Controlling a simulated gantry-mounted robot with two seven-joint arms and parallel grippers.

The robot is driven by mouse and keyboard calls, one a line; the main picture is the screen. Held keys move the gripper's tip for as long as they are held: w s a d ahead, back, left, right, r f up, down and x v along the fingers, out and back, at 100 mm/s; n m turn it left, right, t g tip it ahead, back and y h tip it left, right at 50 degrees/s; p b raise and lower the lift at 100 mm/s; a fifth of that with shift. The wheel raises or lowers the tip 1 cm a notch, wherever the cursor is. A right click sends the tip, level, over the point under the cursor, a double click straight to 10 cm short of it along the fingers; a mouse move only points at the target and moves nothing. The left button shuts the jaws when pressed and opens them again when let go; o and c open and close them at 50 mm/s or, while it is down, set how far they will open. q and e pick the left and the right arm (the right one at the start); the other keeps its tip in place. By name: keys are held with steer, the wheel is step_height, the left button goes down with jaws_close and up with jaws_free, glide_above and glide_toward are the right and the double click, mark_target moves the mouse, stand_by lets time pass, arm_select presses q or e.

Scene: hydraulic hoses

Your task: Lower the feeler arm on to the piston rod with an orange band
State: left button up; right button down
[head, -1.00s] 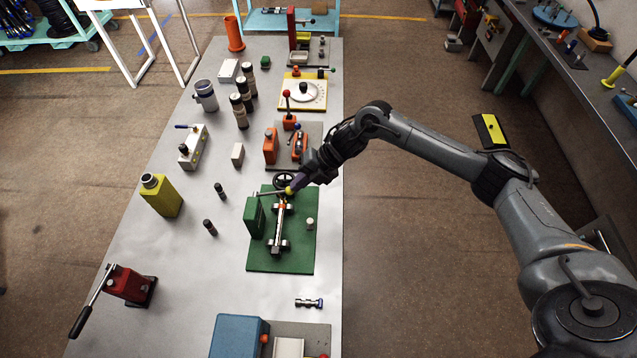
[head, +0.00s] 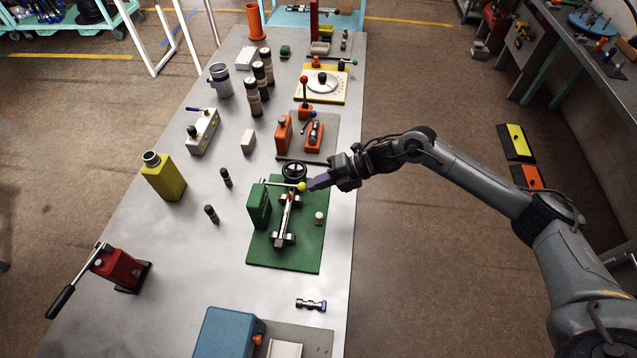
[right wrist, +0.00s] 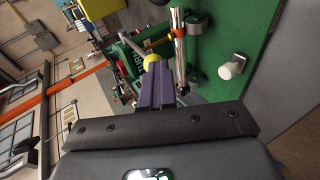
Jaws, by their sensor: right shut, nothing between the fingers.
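The green fixture's base plate (head: 302,258) carries a green upright block (head: 259,207) and a silver piston rod (head: 285,222). An orange band (right wrist: 178,32) shows on the rod in the right wrist view. The thin feeler arm (head: 279,184) runs from the block across the rod's far end to a yellow ball (head: 301,187). I cannot tell whether the arm touches the rod. My right gripper (head: 311,184) is shut and empty, its purple fingertips right at the ball; contact is unclear. The ball also shows just past the fingertips in the right wrist view (right wrist: 152,61). My left gripper is out of view.
A black handwheel (head: 294,171) stands just behind the rod, and a pale knob (head: 319,217) stands on the plate's right. Orange devices (head: 284,134) lie farther back. A blue box (head: 230,333) is at the front. The table's right edge runs close beside the plate.

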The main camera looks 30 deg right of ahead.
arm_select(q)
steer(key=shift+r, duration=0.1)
arm_select(e)
steer(key=shift+a+r, duration=0.1)
steer(key=shift+r, duration=0.15)
